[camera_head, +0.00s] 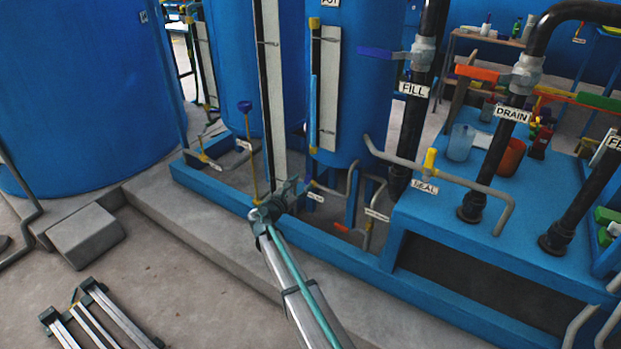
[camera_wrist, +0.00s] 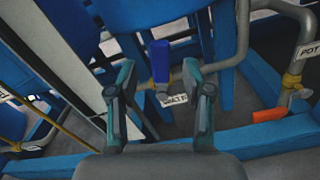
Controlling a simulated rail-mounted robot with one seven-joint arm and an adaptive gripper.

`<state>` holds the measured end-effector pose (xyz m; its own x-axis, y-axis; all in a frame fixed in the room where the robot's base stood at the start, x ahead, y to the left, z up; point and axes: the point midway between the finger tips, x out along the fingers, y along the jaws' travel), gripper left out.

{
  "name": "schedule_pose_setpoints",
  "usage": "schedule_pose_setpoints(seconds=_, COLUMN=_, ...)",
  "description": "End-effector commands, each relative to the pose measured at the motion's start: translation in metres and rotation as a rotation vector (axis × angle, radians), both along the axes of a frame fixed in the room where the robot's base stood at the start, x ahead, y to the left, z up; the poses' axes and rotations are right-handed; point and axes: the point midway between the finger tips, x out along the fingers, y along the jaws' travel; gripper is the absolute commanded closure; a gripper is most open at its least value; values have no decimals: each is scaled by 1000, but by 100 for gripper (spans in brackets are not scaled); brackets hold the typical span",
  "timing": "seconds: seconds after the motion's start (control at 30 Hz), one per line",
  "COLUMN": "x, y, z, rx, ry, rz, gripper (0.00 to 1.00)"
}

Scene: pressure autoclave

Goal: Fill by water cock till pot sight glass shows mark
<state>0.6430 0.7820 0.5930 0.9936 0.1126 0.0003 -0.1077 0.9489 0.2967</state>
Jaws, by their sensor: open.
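The pot (camera_head: 358,120) is a blue tank in the middle of the head view. In the head view my gripper (camera_head: 287,190) is low, in front of the pot's left side.
The pot's other cock has an orange handle (camera_wrist: 270,115). A tall pale board (camera_head: 270,90) stands left of the pot. Black FILL (camera_head: 408,120) and DRAIN (camera_head: 492,150) pipes and a yellow-handled SEAL cock (camera_head: 430,160) stand right. A blue frame rail (camera_head: 225,193) crosses in front.

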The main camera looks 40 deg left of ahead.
Motion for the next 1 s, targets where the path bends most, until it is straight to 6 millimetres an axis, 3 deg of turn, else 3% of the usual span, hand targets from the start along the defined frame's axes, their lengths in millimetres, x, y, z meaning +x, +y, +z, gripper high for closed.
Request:
schedule_pose_setpoints(seconds=0.1, x=23, y=4, z=-1, rx=0, ry=-1, rz=-1, gripper=50)
schedule_pose_setpoints(seconds=0.3, x=46, y=6, z=-1, rx=0, ry=0, rz=0, gripper=50)
schedule_pose_setpoints(seconds=0.73, x=54, y=6, z=0, rx=0, ry=0, rz=1, gripper=50)
schedule_pose_setpoints(seconds=1.0, x=54, y=6, z=0, rx=0, ry=0, rz=0, gripper=93)
